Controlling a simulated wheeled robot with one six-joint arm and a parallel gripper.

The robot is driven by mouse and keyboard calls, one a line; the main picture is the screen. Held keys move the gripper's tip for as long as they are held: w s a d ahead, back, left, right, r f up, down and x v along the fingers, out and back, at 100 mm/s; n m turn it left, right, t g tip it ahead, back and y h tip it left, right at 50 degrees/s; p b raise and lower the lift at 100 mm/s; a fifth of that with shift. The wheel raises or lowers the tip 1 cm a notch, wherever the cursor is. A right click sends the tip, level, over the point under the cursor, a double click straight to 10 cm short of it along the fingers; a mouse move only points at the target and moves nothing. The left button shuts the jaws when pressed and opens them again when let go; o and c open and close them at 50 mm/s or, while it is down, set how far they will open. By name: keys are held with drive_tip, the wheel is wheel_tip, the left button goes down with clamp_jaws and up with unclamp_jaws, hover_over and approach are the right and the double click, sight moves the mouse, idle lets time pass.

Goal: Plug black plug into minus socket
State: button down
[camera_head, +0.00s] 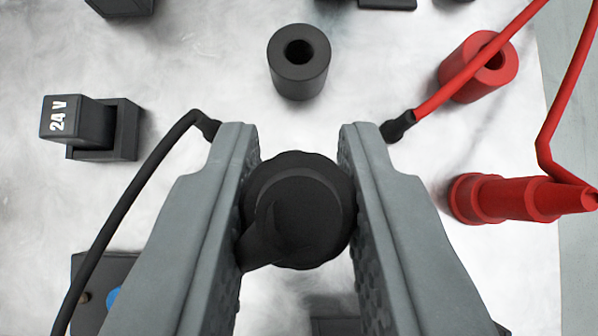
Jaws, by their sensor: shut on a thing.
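My gripper (290,150) reaches up from the bottom of the view and is shut on the black plug (303,210). The plug sits between the two grey fingers and is seen from behind, so its tip is hidden. A black round socket (299,80) with a dark hole stands on the light panel beyond the fingertips, near the top middle. The plug is apart from this socket in the picture. No minus sign is readable on it.
A red socket (500,75) stands upper right with a red cable (470,65) crossing it. A red plug (515,198) lies at the right. A black 24 V switch (75,120) is at the left. A black cable (125,200) runs along the left finger. The panel (220,60) around the black socket is clear.

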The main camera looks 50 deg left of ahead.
drive_tip(key=shift+f, duration=2.2)
drive_tip(key=shift+f, duration=1.4)
idle(0.9)
drive_tip(key=shift+r, duration=0.25)
drive_tip(key=c, duration=1.8)
unclamp_jaws()
clamp_jaws()
drive_tip(key=shift+f, duration=0.3)
drive_tip(key=shift+r, duration=0.3)
